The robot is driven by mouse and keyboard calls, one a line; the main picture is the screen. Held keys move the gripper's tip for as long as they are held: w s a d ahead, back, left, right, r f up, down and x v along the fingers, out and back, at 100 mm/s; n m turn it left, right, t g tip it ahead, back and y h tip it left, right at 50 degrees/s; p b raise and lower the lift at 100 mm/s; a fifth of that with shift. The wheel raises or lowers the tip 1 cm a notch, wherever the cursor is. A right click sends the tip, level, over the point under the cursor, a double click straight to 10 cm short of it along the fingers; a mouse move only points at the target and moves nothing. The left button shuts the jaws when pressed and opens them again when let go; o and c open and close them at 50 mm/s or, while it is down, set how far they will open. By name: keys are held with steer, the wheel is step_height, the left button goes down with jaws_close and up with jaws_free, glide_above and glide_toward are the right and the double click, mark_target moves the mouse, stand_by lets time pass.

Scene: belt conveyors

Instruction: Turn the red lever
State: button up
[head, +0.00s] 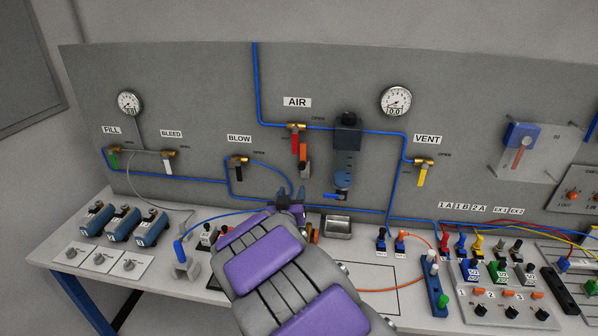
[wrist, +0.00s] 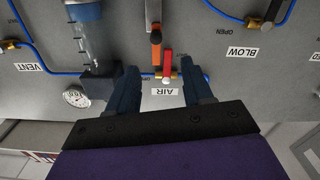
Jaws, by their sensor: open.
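The red lever (head: 295,143) hangs straight down from the brass valve under the AIR label on the grey panel. In the upside-down wrist view the red lever (wrist: 168,63) shows between the lines of my two fingers, beyond their tips. An orange and black piece (head: 304,157) hangs just right of the lever in the head view. My gripper (head: 290,197) is below the lever in the head view, apart from it. In the wrist view my gripper (wrist: 160,82) is open and empty, facing the panel. My arm hides part of the table.
A filter unit (head: 346,150) stands right of the lever. Other valves carry a black lever (head: 238,173) and a yellow lever (head: 421,177). A red handle (head: 519,157) sits on a far-right switch. Blue tubes run along the panel. A metal tray (head: 337,226) lies near my gripper.

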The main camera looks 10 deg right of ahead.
mark_target(301, 168)
steer(key=b+x, duration=0.2)
steer(key=x, duration=1)
steer(key=shift+w+d+f, duration=0.15)
steer(key=shift+w+d, duration=0.5)
steer(key=shift+d, duration=0.05)
steer(key=shift+c, duration=0.2)
steer(key=shift+a, duration=0.2)
steer(key=c, duration=0.4)
steer(key=shift+d, duration=0.1)
jaws_close()
